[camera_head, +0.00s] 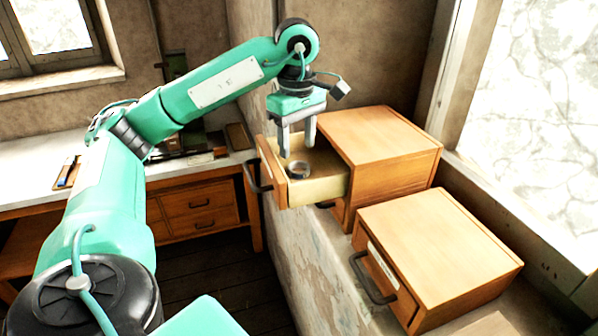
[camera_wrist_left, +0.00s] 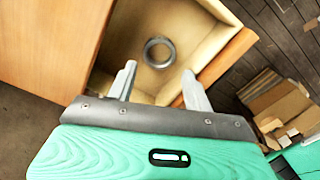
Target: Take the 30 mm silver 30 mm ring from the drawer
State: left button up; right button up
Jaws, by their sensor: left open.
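The silver ring (camera_head: 298,170) lies flat on the floor of the open drawer (camera_head: 325,188), near its front. In the left wrist view the ring (camera_wrist_left: 159,52) shows whole, beyond and between the fingertips. My left gripper (camera_head: 297,150) is open and empty above the drawer, with its fingers pointing down. The fingers (camera_wrist_left: 160,75) show spread apart in the left wrist view and do not touch the ring. My right gripper is not in view.
The drawer belongs to a wooden cabinet (camera_head: 385,140) on a ledge. A second wooden cabinet (camera_head: 440,250) with a shut drawer and dark handle stands nearer. A workbench (camera_head: 190,175) with drawers stands at the left. A window is at the right.

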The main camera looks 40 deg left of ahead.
aim_at(297, 164)
pick_arm(q)
jog(key=shift+f+p, duration=0.2)
jog(key=shift+p, duration=0.1)
notch_tip(297, 164, down, 4)
jog(key=shift+d+f+p, duration=0.1)
jog(key=shift+d+p, duration=0.05)
jog(key=shift+p, duration=0.95)
jog(key=shift+f, duration=0.25)
jog(key=c, duration=0.7)
